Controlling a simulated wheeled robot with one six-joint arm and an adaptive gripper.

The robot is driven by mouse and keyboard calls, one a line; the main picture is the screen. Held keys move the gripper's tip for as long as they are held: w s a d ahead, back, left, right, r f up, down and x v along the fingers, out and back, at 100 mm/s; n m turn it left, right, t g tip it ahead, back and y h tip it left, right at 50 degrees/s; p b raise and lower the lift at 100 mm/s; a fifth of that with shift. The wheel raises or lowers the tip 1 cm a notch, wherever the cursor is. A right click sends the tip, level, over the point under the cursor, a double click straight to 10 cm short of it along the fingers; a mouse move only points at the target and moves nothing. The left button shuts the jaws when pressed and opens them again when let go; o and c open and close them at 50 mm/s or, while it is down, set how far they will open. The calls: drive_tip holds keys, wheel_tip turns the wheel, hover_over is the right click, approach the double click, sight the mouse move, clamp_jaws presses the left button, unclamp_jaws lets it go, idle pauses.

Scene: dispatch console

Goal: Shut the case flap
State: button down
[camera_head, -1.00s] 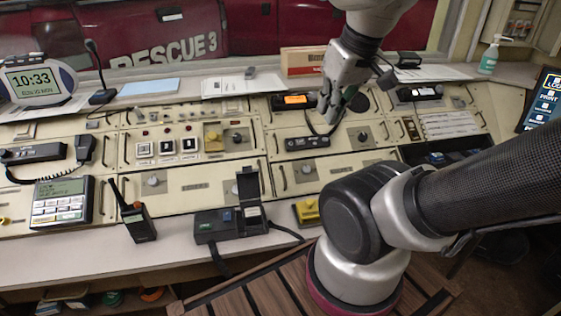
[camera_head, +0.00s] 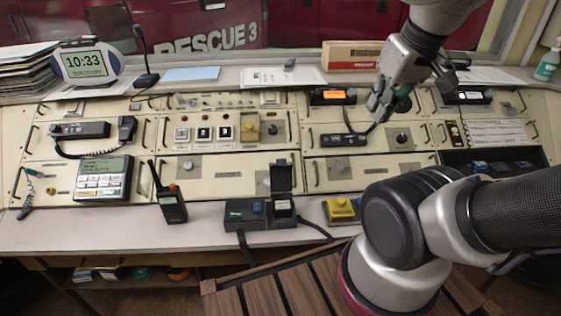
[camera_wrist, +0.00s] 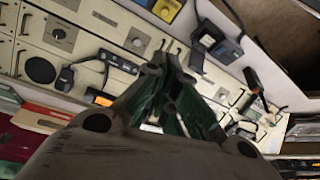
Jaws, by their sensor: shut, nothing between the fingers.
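The case (camera_head: 243,215) is a small dark grey box at the front edge of the console. Its flap (camera_head: 281,178) stands upright at the case's right part, so the case is open. A blue and a green patch show on its top. In the wrist view the case (camera_wrist: 222,45) is at the top, beyond the fingers. My gripper (camera_head: 376,112) is shut and empty, high over the console, behind and to the right of the case and well apart from it. Its fingers (camera_wrist: 172,90) are close together in the wrist view.
A handheld radio (camera_head: 171,205) stands left of the case and a yellow box (camera_head: 341,210) sits to its right. A dark cable hangs from the case over the edge. A desk phone (camera_head: 103,178) is further left. My forearm spans the right front.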

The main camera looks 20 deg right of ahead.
drive_tip(key=w+a+f+m+g, duration=0.1)
drive_tip(key=w+a+f, duration=0.25)
drive_tip(key=w, duration=0.35)
drive_tip(key=w+a+f+m+g, duration=0.1)
drive_tip(key=w+a+f+g, duration=0.15)
drive_tip(key=w+a, duration=0.4)
drive_tip(key=w+a+f+m+g, duration=0.1)
drive_tip(key=w+a+f, duration=0.2)
drive_tip(key=w, duration=0.5)
drive_tip(key=s+f, duration=0.3)
drive_tip(key=f, duration=0.6)
drive_tip(key=shift+a, duration=0.4)
drive_tip(key=shift+s+t, duration=0.1)
drive_tip(key=shift+t, duration=0.25)
